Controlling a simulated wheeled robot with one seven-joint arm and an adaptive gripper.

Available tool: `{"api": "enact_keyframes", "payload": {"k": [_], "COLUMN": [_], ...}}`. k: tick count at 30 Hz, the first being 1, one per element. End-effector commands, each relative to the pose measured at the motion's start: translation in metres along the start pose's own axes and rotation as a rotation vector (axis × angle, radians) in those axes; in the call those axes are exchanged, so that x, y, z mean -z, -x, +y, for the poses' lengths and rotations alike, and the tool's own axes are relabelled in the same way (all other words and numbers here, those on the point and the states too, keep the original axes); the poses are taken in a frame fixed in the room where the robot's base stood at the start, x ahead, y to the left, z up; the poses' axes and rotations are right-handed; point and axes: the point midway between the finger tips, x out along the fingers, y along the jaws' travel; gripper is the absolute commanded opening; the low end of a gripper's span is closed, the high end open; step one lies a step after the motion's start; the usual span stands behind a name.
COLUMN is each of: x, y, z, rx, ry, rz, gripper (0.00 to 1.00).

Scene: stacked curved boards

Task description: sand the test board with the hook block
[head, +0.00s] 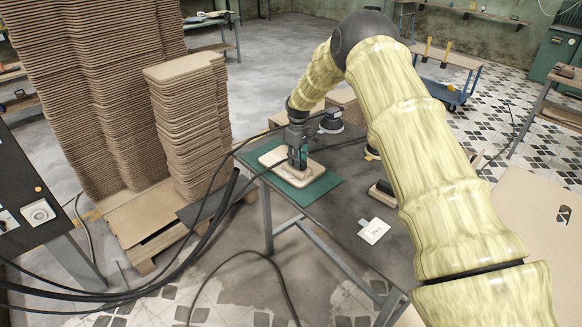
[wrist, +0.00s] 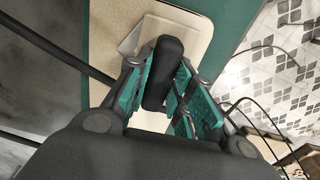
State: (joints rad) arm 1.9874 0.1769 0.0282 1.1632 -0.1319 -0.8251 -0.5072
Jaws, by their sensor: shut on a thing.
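The test board (head: 272,158) is a pale board with rounded corners, lying on a green mat (head: 321,187) on the grey table. It also shows in the wrist view (wrist: 103,30). My gripper (head: 297,163) points down over the board. In the wrist view my gripper (wrist: 165,88) is shut on the dark upright grip of the hook block (wrist: 163,68). The block's pale base (wrist: 138,36) appears to rest on the board; exact contact is hard to tell. My gripper hides part of the block and the board's middle.
A round dark sander (head: 331,122) stands behind the mat on the table (head: 345,165). Another block (head: 382,190) and a white label card (head: 373,231) lie nearer the front. Tall stacks of curved boards (head: 190,125) stand left of the table. Black cables hang across the table's left side.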

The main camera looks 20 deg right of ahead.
Motion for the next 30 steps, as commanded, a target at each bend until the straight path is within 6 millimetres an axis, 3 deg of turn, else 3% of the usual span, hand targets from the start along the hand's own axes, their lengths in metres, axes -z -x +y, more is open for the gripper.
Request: {"api": "enact_keyframes", "payload": {"k": [9,23,30], "x": [0.018,0.021,0.034], "y": [-0.003,-0.001,-0.001], "z": [0.0,0.0,0.0], "rx": [0.0,0.001,0.0], "ry": [-0.001,-0.001,-0.001], "rz": [0.0,-0.001,0.001], "gripper": [0.0,0.0,0.0]}}
